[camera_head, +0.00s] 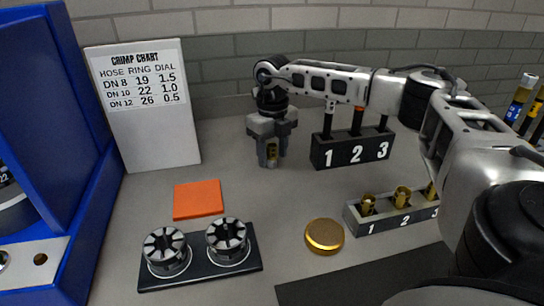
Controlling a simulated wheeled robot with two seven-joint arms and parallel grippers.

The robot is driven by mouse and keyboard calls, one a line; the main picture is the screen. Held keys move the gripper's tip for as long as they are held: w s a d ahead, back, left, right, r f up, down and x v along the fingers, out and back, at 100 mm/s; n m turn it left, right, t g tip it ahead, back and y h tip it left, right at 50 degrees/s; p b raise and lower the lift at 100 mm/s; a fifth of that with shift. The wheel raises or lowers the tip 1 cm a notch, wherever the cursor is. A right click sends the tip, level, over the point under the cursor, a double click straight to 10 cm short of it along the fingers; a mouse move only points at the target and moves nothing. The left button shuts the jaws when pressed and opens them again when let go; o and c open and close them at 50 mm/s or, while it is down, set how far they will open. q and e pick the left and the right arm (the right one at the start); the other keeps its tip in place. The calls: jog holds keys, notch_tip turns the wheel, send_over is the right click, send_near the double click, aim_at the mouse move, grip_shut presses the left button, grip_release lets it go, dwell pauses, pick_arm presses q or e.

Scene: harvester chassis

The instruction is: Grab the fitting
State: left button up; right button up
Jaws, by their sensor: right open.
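Brass fittings stand upright in the grey front rack (383,226), which is numbered from 1. One fitting (368,204) is in slot 1, another (402,196) in slot 2, and a third (431,191) is partly hidden behind my right arm. My right gripper (269,161) points down, open, over the middle of the table, well left of and behind that rack. A small brass-coloured patch shows at its fingers; I cannot tell what it is. My left gripper is not in view.
A black rack (350,149) numbered 1 2 3 stands right of my gripper. A crimp chart (145,110) leans at the back left. An orange pad (198,199), a black tray (244,268) with two ribbed dies, and a brass disc (324,236) lie in front. A blue machine (68,130) borders the left.

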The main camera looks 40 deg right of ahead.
jog(key=shift+f, duration=0.65)
grip_shut()
jog(key=shift+r, duration=0.2)
